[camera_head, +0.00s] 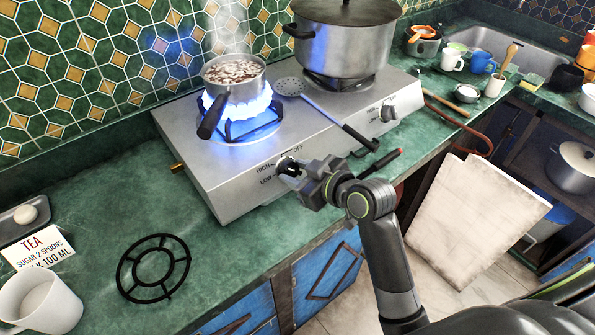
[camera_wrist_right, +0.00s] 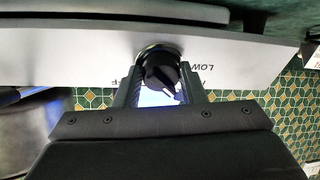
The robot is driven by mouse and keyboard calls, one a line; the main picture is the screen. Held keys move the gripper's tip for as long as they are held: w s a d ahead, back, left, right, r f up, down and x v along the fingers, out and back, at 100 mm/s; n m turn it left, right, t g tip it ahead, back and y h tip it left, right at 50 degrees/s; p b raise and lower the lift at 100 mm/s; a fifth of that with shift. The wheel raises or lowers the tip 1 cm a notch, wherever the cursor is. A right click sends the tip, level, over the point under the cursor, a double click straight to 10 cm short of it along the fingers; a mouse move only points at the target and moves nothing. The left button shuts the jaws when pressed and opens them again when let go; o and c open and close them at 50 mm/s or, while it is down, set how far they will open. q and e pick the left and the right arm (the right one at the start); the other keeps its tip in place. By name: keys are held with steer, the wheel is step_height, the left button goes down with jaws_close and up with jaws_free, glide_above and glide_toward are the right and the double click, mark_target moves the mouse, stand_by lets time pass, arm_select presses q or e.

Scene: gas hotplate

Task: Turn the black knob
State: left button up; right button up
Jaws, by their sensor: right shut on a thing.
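The black knob (camera_wrist_right: 160,74) sits on the front panel of the silver gas hotplate (camera_head: 232,187), by the HIGH, LOW and OFF marks. My right gripper (camera_head: 291,168) is at the panel, shut on the knob, with a finger on each side of it in the right wrist view (camera_wrist_right: 158,92). In the head view the gripper hides most of this knob. A second knob (camera_head: 387,112) is on the right of the panel. The left burner has a tall blue flame (camera_head: 240,107) under a small pot (camera_head: 233,76). My left gripper is not in view.
A large lidded pot (camera_head: 345,42) stands on the right burner. A slotted spoon (camera_head: 322,108) lies across the hotplate, its handle over the front edge near my right gripper. A loose black burner grate (camera_head: 153,268), a white mug (camera_head: 40,302) and a tea card (camera_head: 38,250) are on the green counter at left.

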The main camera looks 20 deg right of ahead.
steer(key=shift+r+m+p, duration=0.1)
steer(key=shift+m+p, duration=0.4)
steer(key=shift+p, duration=0.25)
steer(key=m+p, duration=0.3)
steer(key=m+h+p, duration=0.1)
steer(key=m+p, duration=0.2)
steer(key=shift+s+a+r+t+p, duration=0.1)
steer(key=shift+a+t+p, duration=0.05)
steer(key=shift+t+p, duration=0.15)
steer(key=shift+f+m+h+p, duration=0.2)
steer(key=shift+m+h+p, duration=0.2)
steer(key=shift+m+p, duration=1.05)
steer(key=o, duration=1)
steer(key=shift+s, duration=0.1)
steer(key=v, duration=0.5)
steer(key=b+v, duration=0.1)
steer(key=v, duration=0.5)
steer(key=b+v, duration=0.1)
steer(key=v, duration=0.5)
steer(key=shift+s+f, duration=0.2)
